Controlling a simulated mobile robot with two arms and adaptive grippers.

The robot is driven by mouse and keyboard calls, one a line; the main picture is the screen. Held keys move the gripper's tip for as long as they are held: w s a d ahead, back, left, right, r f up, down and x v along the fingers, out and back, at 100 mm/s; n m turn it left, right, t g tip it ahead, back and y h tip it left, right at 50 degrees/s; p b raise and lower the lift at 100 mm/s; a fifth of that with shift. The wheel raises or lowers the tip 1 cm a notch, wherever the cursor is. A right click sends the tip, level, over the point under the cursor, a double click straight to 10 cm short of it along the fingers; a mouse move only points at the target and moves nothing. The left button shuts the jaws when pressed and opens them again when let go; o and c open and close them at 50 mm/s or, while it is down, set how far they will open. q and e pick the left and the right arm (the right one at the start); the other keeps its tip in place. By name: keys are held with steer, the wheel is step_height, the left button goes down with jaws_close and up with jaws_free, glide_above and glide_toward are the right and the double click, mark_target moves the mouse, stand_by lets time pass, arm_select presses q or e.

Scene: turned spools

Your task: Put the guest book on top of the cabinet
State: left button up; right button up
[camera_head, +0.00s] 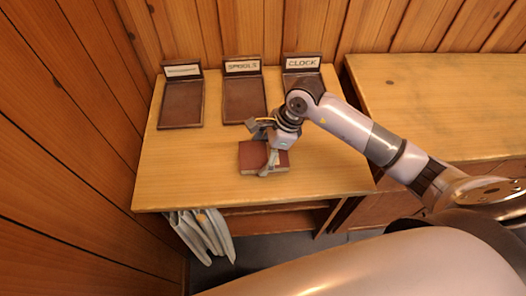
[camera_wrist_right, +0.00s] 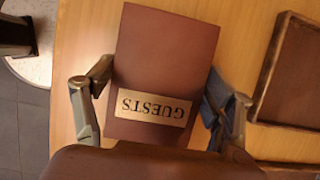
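The guest book (camera_head: 250,159), reddish brown with a pale GUESTS label (camera_wrist_right: 152,107), is over the front middle of a light wooden top (camera_head: 190,170). My right gripper (camera_head: 264,150) is over the book. In the right wrist view its fingers (camera_wrist_right: 157,95) press against the book's two opposite edges, one on each side. I cannot tell whether the book rests on the wood or hangs slightly above it. I cannot tell for certain which wooden piece is the cabinet; another wooden top (camera_head: 440,100) stands at the right. My left gripper is not in view.
Three dark labelled trays stand along the back: one with a small label (camera_head: 181,105), SPOOLS (camera_head: 244,100) and CLOCK (camera_head: 302,63). Pale folders (camera_head: 203,235) hang below the front edge. Plank walls close off the left and back. Wood left of the book is bare.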

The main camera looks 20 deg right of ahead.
steer(key=o, duration=0.4)
steer(key=shift+c, duration=0.2)
steer(key=shift+r, duration=0.15)
steer(key=shift+r, duration=0.2)
steer(key=v, duration=1.1)
steer(key=shift+d+r+b, duration=0.3)
steer(key=shift+b, duration=0.1)
steer(key=shift+s, duration=0.1)
